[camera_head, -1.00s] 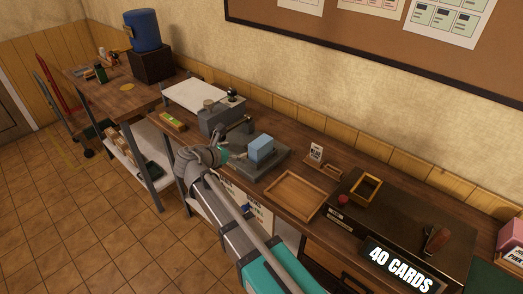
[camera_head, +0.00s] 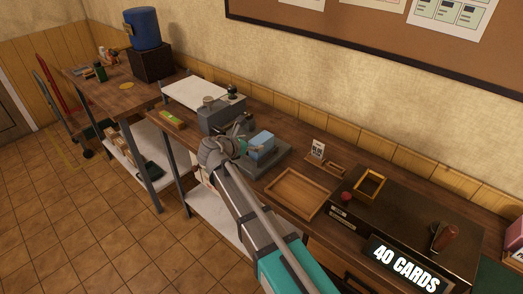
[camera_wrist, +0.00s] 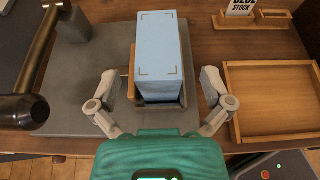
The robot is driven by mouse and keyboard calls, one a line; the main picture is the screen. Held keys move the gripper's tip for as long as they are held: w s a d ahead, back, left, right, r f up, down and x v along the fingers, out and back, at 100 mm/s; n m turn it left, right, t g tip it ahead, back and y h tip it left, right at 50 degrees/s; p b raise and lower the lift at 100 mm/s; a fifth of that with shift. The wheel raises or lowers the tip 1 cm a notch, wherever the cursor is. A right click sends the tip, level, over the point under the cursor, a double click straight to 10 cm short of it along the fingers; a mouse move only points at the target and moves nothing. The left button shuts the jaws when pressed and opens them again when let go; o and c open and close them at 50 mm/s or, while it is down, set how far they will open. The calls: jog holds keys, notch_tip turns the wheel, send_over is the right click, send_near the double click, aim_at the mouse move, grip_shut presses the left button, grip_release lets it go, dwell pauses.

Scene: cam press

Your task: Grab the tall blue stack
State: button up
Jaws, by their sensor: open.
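The tall blue stack (camera_head: 261,144) stands upright on the grey bed of the press (camera_head: 274,163), on the wooden bench. In the wrist view the blue stack (camera_wrist: 161,60) shows its top with dark corner marks and its front face, in a low tan and dark holder (camera_wrist: 131,88). My gripper (camera_wrist: 162,88) is open, with one finger on each side of the stack and a visible gap to each side.
A shallow wooden tray (camera_wrist: 270,100) lies right of the stack. The press lever with a dark knob (camera_wrist: 22,110) is at left. A small card stand (camera_head: 318,150) stands behind the tray.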

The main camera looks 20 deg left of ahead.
aim_at(257, 141)
jog(key=shift+w, duration=0.15)
jog(key=shift+f+b+x, duration=0.25)
jog(key=shift+b+x, duration=0.6)
jog(key=shift+x, duration=1.15)
jog(key=shift+w+d+f, duration=0.1)
jog(key=shift+w+d, duration=0.05)
jog(key=shift+w, duration=0.35)
jog(key=c, duration=1.1)
